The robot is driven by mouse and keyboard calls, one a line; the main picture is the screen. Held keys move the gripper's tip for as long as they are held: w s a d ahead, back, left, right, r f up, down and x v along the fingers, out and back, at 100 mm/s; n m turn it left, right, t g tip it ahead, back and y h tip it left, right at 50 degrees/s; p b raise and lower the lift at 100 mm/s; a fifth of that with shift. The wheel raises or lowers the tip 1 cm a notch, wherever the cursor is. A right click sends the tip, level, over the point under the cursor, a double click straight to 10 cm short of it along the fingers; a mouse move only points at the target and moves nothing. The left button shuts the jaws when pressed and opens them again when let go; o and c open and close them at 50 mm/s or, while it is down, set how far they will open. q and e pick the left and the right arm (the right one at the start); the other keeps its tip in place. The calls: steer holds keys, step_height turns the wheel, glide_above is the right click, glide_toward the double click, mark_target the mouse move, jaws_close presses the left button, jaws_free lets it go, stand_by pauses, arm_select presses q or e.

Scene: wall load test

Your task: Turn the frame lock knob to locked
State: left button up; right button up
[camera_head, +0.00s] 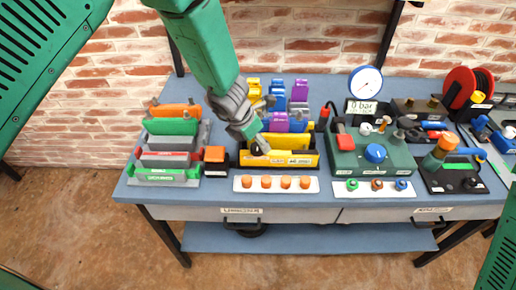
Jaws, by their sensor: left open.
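My left arm comes down from the top, and its gripper (262,146) is open over the front of a black and yellow bin (290,160). I see nothing held in it. An orange-topped black block (215,158) sits left of the bin, beside a rack (165,175) of orange, green and grey plates. A blue round knob (375,153) sits on a dark green box further right. The labels are too small to read, so I cannot tell which part is the frame lock knob or its position. My right gripper is out of view.
All stands on a blue workbench (225,213). A strip (262,184) with several orange caps lies along the front edge. A round gauge (366,82) stands behind the green box. A red reel (466,88) and an orange-topped device (447,146) are at the right. A brick wall closes the back.

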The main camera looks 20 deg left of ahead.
mark_target(257, 145)
arm_select(q)
steer(key=shift+w+d+f, duration=0.25)
steer(key=shift+d+f, duration=0.1)
steer(key=shift+f, duration=0.25)
steer(key=shift+w+d+f, duration=0.2)
steer(key=shift+d+f, duration=0.1)
steer(key=shift+f, duration=0.25)
steer(key=shift+w+f, duration=0.15)
steer(key=shift+f, duration=0.2)
steer(key=shift+w+a+f, duration=0.1)
steer(key=shift+a+f, duration=0.15)
steer(key=shift+a, duration=0.75)
steer(key=shift+f, duration=0.1)
steer(key=c, duration=0.3)
steer(key=shift+d, duration=0.15)
steer(key=c, duration=0.7)
steer(key=shift+d+r, duration=0.25)
steer(key=shift+d, duration=0.4)
steer(key=shift+c, duration=0.7)
steer(key=shift+a, duration=0.45)
steer(key=shift+d, duration=0.1)
